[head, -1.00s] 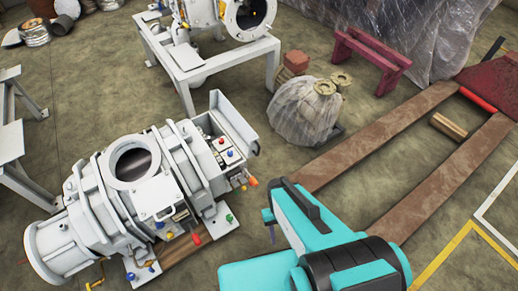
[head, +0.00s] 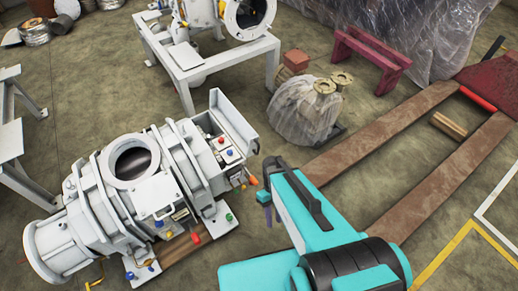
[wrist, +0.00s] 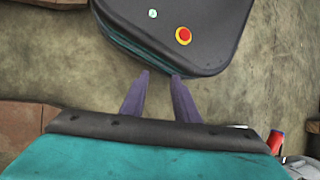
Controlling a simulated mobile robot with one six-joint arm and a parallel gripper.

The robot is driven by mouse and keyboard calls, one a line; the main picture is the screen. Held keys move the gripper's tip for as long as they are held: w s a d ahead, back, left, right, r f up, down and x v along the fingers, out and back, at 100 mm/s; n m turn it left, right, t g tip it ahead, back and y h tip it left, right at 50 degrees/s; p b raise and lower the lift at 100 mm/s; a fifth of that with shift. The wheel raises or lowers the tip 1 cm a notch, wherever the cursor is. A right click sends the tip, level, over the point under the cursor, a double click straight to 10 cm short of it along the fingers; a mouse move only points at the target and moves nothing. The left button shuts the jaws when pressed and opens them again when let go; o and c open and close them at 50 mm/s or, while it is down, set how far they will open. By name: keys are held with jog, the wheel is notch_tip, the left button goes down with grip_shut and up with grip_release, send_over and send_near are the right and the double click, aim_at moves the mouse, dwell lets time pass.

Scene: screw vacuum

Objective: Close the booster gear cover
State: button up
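The white vacuum machine (head: 177,140) lies at left in the head view. At its right end is an open box holding small components, with a flat white panel (head: 233,125) standing raised along its far side. This panel looks like the gear cover, swung open. My gripper (head: 268,213) hangs to the right of the box, apart from the panel and touching nothing visible. In the wrist view my gripper (wrist: 161,74) has its two purple fingers spread with an empty gap between them. The panel is not visible in the wrist view.
Orange and red knobs (head: 253,182) stick out from the machine's near right side. A wrapped bundle (head: 303,112) stands behind, with brown floor beams (head: 420,170) at right. A white frame table (head: 205,62) carries another machine. Bare floor lies between.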

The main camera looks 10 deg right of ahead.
jog(key=w+r+n+t+b, duration=0.1)
jog(key=w+r, duration=0.3)
jog(key=w, duration=0.5)
jog(key=w+r+n+t+b, duration=0.1)
jog(key=w+r, duration=0.3)
jog(key=w, duration=0.6)
notch_tip(320, 180, up, 13)
jog(key=t+b, duration=0.3)
send_over(259, 145)
jog(key=w+d, duration=0.1)
jog(key=d, duration=0.1)
jog(key=shift+a+r+y, duration=0.1)
jog(key=shift+y, duration=0.3)
jog(key=shift+s+a+f, duration=0.2)
jog(key=shift+a+f, duration=0.15)
jog(key=shift+f, duration=1.95)
jog(key=shift+s+a+f, duration=0.2)
jog(key=shift+a+f, duration=0.1)
jog(key=shift+f, duration=1.95)
jog(key=shift+s+a+f, duration=0.2)
jog(key=shift+a+f, duration=0.15)
jog(key=shift+f, duration=1.95)
grip_shut()
